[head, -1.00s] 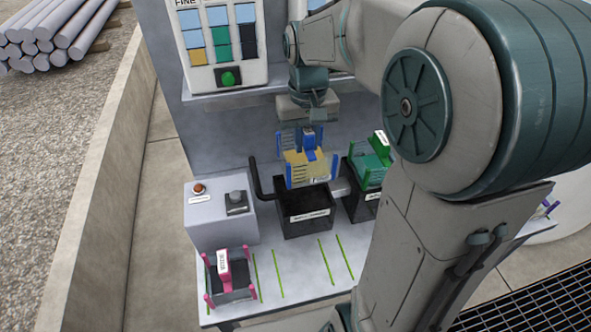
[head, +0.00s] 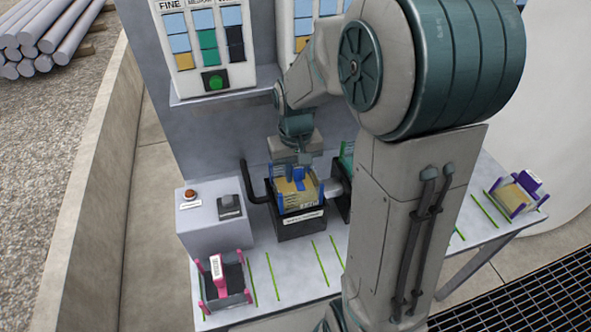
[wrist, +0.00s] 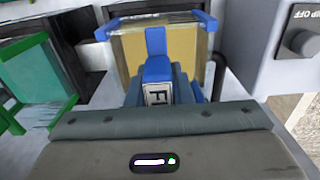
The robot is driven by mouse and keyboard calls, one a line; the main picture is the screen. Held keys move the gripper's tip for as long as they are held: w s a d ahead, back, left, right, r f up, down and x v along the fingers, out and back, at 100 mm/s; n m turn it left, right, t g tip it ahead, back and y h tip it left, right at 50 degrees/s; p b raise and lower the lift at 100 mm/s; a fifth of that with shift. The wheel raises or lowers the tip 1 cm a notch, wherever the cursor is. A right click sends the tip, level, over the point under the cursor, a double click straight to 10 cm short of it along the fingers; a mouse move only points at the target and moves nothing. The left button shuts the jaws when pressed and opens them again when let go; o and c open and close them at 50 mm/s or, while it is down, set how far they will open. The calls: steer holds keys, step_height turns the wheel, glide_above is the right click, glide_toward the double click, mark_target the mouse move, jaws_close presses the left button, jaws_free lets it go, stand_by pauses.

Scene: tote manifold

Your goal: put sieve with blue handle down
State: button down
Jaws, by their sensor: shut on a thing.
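The sieve with blue handle (head: 284,199) has blue corner posts and a tan mesh body. It is at the top of a black bin (head: 301,229) in the middle of the bench. I cannot tell whether it rests on the bin or hangs just above it. My gripper (head: 299,172) is over the sieve, shut on its blue handle. In the wrist view the sieve (wrist: 192,55) fills the top middle, with the labelled blue handle (wrist: 157,68) between my fingers. The fingertips are largely hidden.
A green sieve (head: 347,158) stands to the right, partly behind my arm. A pink sieve (head: 221,280) sits at the bench's front left, a purple one (head: 517,195) at the right. A grey control box (head: 213,223) stands left of the bin. Green-marked bench space in front is clear.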

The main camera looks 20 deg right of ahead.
steer(key=shift+f, duration=0.15)
steer(key=c, duration=1.3)
jaws_free()
step_height(320, 180, up, 12)
steer(key=shift+r, duration=0.1)
steer(key=s+f+t, duration=0.1)
steer(key=s, duration=0.3)
steer(key=s+f+t, duration=0.1)
steer(key=s, duration=0.4)
steer(key=s+f+t, duration=0.1)
steer(key=s, duration=0.4)
steer(key=shift+f, duration=0.1)
